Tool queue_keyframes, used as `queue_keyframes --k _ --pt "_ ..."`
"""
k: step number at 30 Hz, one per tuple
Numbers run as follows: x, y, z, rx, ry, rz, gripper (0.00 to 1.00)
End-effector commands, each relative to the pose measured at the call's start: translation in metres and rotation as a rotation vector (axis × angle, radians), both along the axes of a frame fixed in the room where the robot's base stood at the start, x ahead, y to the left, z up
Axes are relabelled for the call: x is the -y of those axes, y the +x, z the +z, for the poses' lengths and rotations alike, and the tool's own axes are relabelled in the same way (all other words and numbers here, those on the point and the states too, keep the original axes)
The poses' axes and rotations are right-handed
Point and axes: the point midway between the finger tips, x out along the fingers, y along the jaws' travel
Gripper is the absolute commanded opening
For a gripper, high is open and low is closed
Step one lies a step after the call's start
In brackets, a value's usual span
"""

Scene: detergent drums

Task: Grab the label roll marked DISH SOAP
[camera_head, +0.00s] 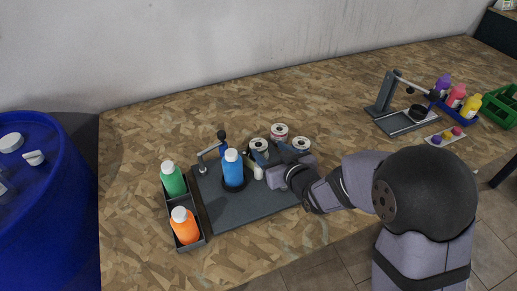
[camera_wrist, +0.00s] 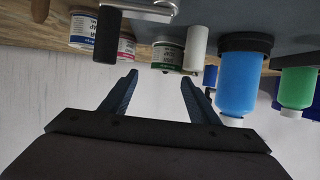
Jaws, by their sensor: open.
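Three label rolls stand close together behind the dark work plate: a left one (camera_head: 259,145), a back one with red marking (camera_head: 279,131) and a right one (camera_head: 301,143). The wrist view is upside down and shows a green-marked roll (camera_wrist: 168,56), a pink-marked roll (camera_wrist: 126,46) and a blue-marked roll (camera_wrist: 82,31). Their print is too small and inverted for me to tell which says DISH SOAP. My gripper (camera_wrist: 159,80) is open and empty, with the green-marked roll ahead between its fingertips. In the head view my gripper (camera_head: 263,158) is low over the plate, beside the left roll.
A blue bottle (camera_head: 233,169) stands on the dark plate (camera_head: 235,207), left of my gripper. Green (camera_head: 173,180) and orange (camera_head: 184,225) bottles stand in a tray at left.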

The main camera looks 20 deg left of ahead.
Motion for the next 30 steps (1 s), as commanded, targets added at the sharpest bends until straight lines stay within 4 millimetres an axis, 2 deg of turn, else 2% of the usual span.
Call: queue_keyframes --k 8,16,26,27,30 --pt "-0.015 0.009 -0.008 -0.003 0.000 0.001 0.55" --pt "-0.035 0.026 -0.019 -0.001 0.001 0.000 0.55" --pt "-0.038 0.029 -0.021 -0.001 0.001 0.000 0.55" --pt "-0.037 0.029 -0.021 -0.001 0.001 0.000 0.51" --pt "-0.037 0.029 -0.021 0.000 0.000 -0.001 0.27"
